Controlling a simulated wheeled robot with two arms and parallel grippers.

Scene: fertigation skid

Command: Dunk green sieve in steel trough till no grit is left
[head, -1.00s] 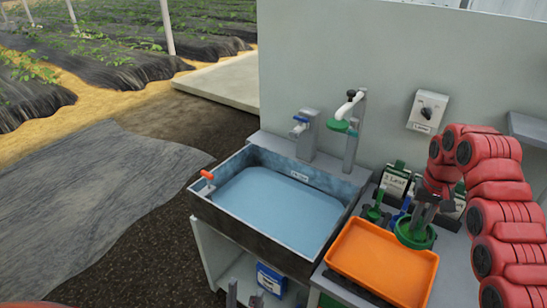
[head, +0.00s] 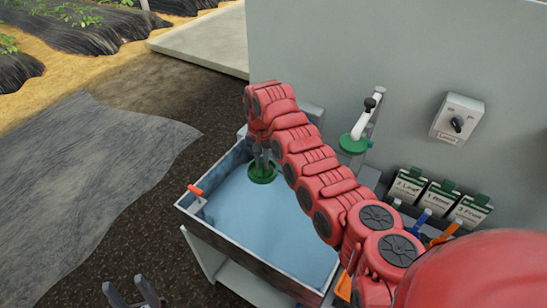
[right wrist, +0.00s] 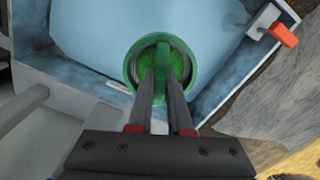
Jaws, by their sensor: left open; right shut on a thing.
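The green sieve (head: 263,176) is over the far left part of the steel trough (head: 232,246), which holds blue water (head: 245,220). My right gripper (head: 262,157) is shut on the sieve's handle. In the right wrist view the round sieve (right wrist: 185,58) shows a green, speckled inside; I cannot tell whether the specks are grit or mesh. The sieve is at or just above the water; the exact height is unclear. My left gripper (head: 124,283) is open and empty at the bottom, in front of the trough.
An orange-handled valve (head: 196,190) sits on the trough's left rim. Labelled holders (head: 440,195) and a switch box (head: 457,117) are at the right. My right arm hides most of the orange tray (head: 343,286).

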